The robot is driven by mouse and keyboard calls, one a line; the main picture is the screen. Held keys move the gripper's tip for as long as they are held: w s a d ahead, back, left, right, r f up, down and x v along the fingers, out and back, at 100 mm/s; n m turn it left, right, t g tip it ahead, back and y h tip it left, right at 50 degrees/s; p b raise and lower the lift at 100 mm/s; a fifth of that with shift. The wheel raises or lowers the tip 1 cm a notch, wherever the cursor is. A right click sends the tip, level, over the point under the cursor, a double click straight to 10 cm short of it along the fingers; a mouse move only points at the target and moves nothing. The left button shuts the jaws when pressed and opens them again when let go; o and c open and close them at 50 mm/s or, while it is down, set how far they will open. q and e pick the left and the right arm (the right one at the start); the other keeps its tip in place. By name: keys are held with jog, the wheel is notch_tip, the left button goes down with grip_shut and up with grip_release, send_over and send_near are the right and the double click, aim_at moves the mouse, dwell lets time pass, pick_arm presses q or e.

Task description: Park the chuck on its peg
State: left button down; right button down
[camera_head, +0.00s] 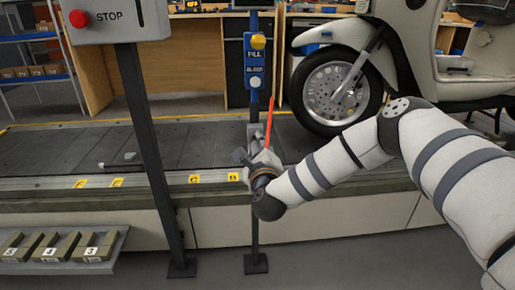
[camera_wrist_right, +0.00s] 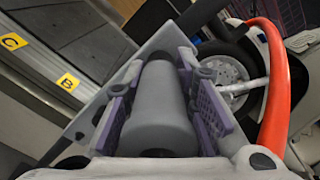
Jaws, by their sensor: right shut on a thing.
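The chuck, a thick grey cylinder (camera_wrist_right: 160,108), lies between the purple-padded fingers of my right gripper (camera_wrist_right: 165,95) in the wrist view. The fingers are shut on it from both sides. In the head view my right gripper (camera_head: 262,158) is in front of the dark post (camera_head: 255,215), below the blue FILL/BLEED panel (camera_head: 254,62). The chuck is hard to make out there. A red-orange hose (camera_head: 270,122) rises beside the gripper; it also curves along the right of the wrist view (camera_wrist_right: 277,95). I cannot make out the peg. My left gripper is out of view.
The slat conveyor (camera_head: 60,150) runs behind the post, with a cream scooter (camera_head: 335,85) on it at right. A second post carries a STOP box (camera_head: 120,22) at left.

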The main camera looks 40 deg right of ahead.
jog(key=c, duration=1.2)
grip_release()
